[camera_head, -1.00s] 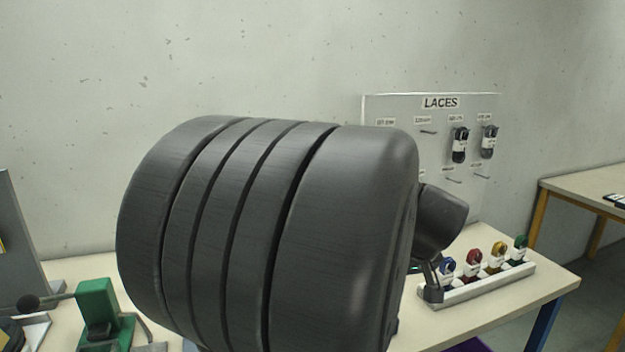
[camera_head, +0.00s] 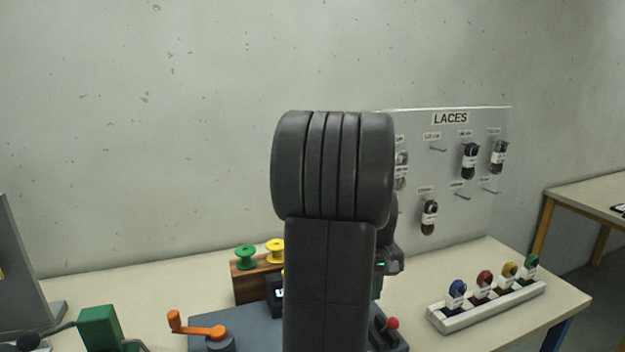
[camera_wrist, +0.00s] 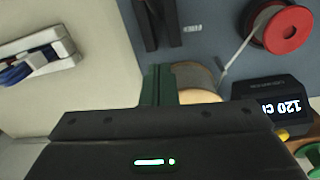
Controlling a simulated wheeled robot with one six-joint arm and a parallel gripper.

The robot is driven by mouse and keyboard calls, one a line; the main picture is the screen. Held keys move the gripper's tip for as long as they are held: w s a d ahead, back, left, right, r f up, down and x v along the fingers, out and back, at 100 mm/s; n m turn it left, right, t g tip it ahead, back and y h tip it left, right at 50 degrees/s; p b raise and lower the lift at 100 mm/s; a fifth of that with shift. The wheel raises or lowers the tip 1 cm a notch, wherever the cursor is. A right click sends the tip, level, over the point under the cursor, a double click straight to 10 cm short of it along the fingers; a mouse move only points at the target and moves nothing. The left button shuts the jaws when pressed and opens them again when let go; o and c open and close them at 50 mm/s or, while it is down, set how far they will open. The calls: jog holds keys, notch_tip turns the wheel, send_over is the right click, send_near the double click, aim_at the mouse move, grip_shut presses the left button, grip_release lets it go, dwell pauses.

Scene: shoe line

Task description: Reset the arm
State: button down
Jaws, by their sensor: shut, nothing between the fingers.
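My arm rises upright in the middle of the head view and hides part of the bench behind it. My gripper (camera_head: 391,264) shows partly beyond its right side, with a small green light. In the wrist view the dark gripper body (camera_wrist: 165,140) crosses the lower part, above the bench machine. It is shut and holds nothing.
A grey machine base (camera_head: 250,325) with an orange crank (camera_head: 200,329) stands below. Green (camera_head: 245,256) and yellow (camera_head: 276,250) spools stand behind it. The lace board (camera_head: 460,190) and lace tray (camera_head: 490,306) are at right. A green device (camera_head: 100,328) stands at left.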

jog(key=shift+w+a+f+g+h+p, duration=0.3)
jog(key=shift+w+f+g+p, duration=0.2)
jog(key=shift+w+g+p, duration=0.4)
jog(key=shift+w+a+f+g+h+p, duration=0.3)
jog(key=shift+w+f+g+p, duration=0.3)
jog(key=shift+g, duration=0.5)
jog(key=v, duration=0.7)
jog(key=shift+r+b, duration=0.15)
jog(key=shift+b, duration=0.2)
jog(key=shift+s, duration=0.1)
